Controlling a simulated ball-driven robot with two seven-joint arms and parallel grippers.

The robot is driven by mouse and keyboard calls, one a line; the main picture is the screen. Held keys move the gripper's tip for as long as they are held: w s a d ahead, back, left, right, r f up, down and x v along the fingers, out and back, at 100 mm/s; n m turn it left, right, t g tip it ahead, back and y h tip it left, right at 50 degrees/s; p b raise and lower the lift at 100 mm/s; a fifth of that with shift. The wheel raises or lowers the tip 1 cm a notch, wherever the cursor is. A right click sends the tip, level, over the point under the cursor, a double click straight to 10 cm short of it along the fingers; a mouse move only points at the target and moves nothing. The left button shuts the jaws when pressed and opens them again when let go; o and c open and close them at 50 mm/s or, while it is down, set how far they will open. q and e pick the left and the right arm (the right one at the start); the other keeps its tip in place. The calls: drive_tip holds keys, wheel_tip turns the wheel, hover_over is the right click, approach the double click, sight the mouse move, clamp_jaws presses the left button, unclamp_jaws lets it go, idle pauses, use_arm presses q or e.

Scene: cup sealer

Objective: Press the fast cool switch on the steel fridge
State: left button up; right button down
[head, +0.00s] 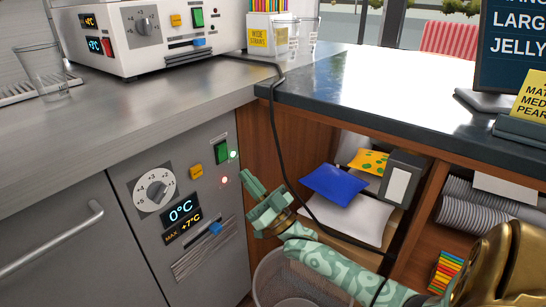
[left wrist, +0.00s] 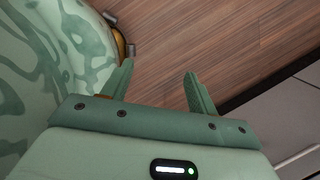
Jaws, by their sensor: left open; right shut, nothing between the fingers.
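The steel fridge (head: 138,238) stands under the counter at the left. Its front panel has a white dial (head: 156,189), a 0°C display (head: 181,210), a yellow button (head: 195,171), a green switch (head: 222,151) and a blue slider (head: 215,228). A white light and a red light glow beside the green switch. No label naming the fast cool switch is readable. My right gripper (head: 250,184) is shut and empty, just right of the panel near the red light; contact cannot be told. My left gripper (left wrist: 157,68) is open and empty above wood-look flooring, seen only in the left wrist view.
A white machine (head: 150,36) with a similar dial and switches stands on the steel counter (head: 150,95). A black cable hangs down behind my right gripper. Open shelves with packets (head: 336,185) lie to the right, and a bin (head: 290,285) stands below my right arm.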

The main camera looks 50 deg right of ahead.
use_arm(q)
drive_tip(key=shift+s+f, duration=0.65)
drive_tip(key=shift+f, duration=0.15)
use_arm(e)
drive_tip(key=s+f, duration=0.4)
drive_tip(key=f, duration=0.3)
drive_tip(key=shift+s+d, duration=0.25)
drive_tip(key=shift+s, duration=0.1)
use_arm(q)
drive_tip(key=shift+d, duration=0.1)
